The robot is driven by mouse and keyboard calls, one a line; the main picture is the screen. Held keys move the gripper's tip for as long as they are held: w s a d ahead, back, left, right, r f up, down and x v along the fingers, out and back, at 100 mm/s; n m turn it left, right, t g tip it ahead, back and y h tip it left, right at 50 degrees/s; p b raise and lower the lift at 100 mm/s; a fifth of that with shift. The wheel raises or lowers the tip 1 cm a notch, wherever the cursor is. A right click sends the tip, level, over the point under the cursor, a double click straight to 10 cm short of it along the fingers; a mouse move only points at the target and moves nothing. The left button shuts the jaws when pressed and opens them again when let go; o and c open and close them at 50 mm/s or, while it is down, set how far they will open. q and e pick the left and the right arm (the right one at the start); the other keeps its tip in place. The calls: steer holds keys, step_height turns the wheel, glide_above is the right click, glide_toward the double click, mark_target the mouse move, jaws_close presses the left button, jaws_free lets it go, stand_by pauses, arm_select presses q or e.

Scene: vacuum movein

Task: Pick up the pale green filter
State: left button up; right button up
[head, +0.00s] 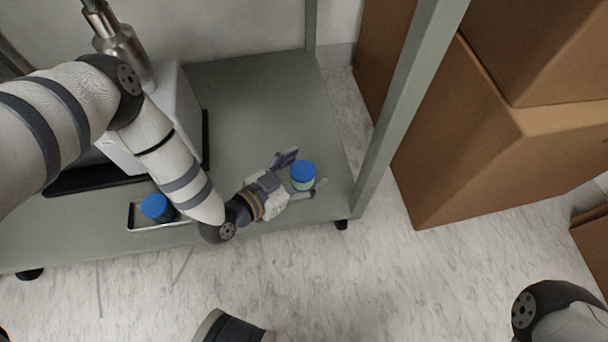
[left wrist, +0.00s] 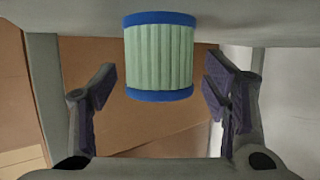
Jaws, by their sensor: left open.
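The pale green filter (head: 303,177) has blue end caps and stands upright on the grey-green shelf (head: 250,105), near its right front corner. It also shows in the left wrist view (left wrist: 160,57), upright in the picture, with pleated green sides. My left gripper (head: 301,172) is open, with its fingers on either side of the filter in the head view. In the left wrist view the open fingers (left wrist: 160,88) lie left and right of the filter, with a gap on each side. My right gripper is out of view.
A second blue-capped item (head: 156,206) stands in a small tray (head: 143,227) to the left. A white machine (head: 180,105) stands behind my left arm. A shelf post (head: 399,110) rises right of the filter. Cardboard boxes (head: 480,150) stand beyond it.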

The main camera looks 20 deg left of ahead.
arm_select(q)
steer(key=shift+r, duration=0.1)
steer(key=shift+c, duration=0.5)
steer(key=c, duration=1.2)
